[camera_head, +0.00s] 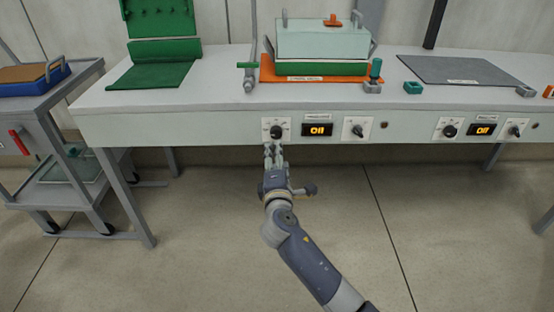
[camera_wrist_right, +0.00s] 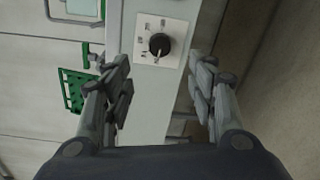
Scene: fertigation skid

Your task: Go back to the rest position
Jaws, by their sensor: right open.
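My right gripper (camera_head: 273,152) reaches up from the lower right in the head view, just in front of the left black rotary knob (camera_head: 276,132) on the bench's front panel. In the right wrist view the gripper (camera_wrist_right: 160,78) has its fingers spread apart with nothing between them. The knob (camera_wrist_right: 159,44) on its white plate sits ahead of the gap, and the fingers look clear of it. My left gripper is in neither view.
The bench (camera_head: 225,95) carries a lidded unit on an orange base (camera_head: 265,70), a grey mat (camera_head: 460,70) and a green panel (camera_head: 160,75). A grey cart (camera_head: 60,95) stands at left. Lit displays (camera_head: 317,130) and more knobs line the front. Floor before the bench is clear.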

